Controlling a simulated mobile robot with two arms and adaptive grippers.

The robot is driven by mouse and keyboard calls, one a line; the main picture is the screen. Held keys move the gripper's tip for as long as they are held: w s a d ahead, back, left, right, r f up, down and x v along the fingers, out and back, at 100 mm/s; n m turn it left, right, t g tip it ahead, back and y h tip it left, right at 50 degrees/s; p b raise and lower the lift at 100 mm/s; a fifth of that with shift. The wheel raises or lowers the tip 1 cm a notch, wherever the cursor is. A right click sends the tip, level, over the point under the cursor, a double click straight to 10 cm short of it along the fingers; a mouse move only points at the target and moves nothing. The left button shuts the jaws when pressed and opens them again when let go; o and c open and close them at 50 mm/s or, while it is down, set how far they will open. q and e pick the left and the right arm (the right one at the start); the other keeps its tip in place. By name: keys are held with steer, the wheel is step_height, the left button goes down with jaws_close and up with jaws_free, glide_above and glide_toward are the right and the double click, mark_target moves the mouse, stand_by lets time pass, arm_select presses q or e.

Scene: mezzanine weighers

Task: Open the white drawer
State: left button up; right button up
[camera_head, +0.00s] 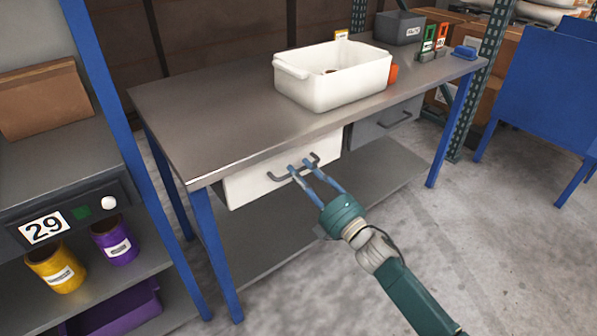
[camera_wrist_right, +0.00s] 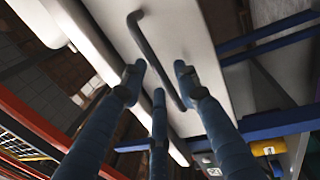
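The white drawer (camera_head: 250,187) sits under the left part of the grey-topped table, its front close beneath the table edge; it looks closed. Its dark grey handle (camera_head: 275,178) is a bar across the front. My right gripper (camera_head: 300,167) reaches the handle from the front. In the right wrist view the white drawer front (camera_wrist_right: 195,30) fills the upper middle, and the handle (camera_wrist_right: 150,45) passes between the fingertips of my right gripper (camera_wrist_right: 158,76). The fingers stand apart on both sides of the bar; I cannot tell whether any touches it. My left gripper is not in view.
A white bin (camera_head: 335,92) stands on the table (camera_head: 190,110). A grey drawer (camera_head: 385,122) is to the right of the white one. A lower shelf (camera_head: 375,180) lies below. Blue table legs (camera_head: 215,255) flank it. The floor in front is clear.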

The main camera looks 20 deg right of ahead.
steer(key=shift+x, duration=0.9)
steer(key=shift+c, duration=0.5)
jaws_close()
steer(key=shift+f, duration=0.1)
steer(key=shift+s, duration=0.15)
